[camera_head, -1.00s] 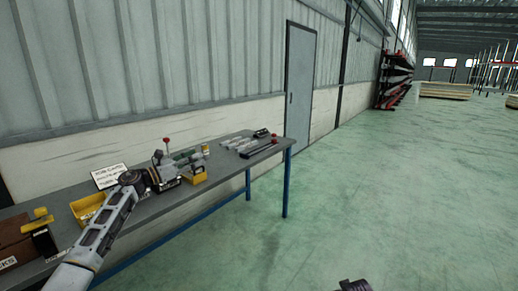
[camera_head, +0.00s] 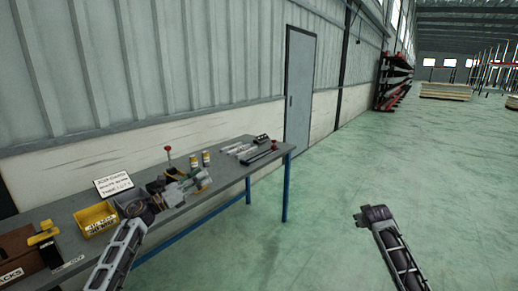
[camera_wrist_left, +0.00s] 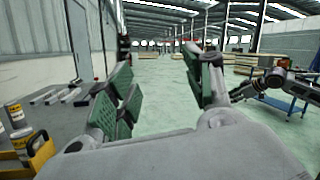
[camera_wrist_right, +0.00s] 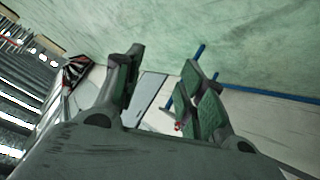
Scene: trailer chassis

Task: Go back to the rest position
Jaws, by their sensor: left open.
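My left gripper (camera_head: 186,188) is above the near edge of the workbench (camera_head: 212,203), its arm coming in from the lower left. In the left wrist view the green-padded fingers (camera_wrist_left: 160,92) are spread apart with nothing between them. My right arm (camera_head: 390,240) shows at the lower right over bare floor; I cannot make out its gripper in the head view. In the right wrist view the right gripper's green-padded fingers (camera_wrist_right: 166,88) are apart, with nothing held between them.
The bench holds a yellow bin (camera_head: 96,219), a white sign (camera_head: 114,184), two yellow-labelled cans (camera_head: 205,158), a red-knobbed lever (camera_head: 168,150) and grey bars (camera_head: 240,150). A brown box (camera_head: 20,262) is at the left. Green floor (camera_head: 330,200) right of the bench is clear.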

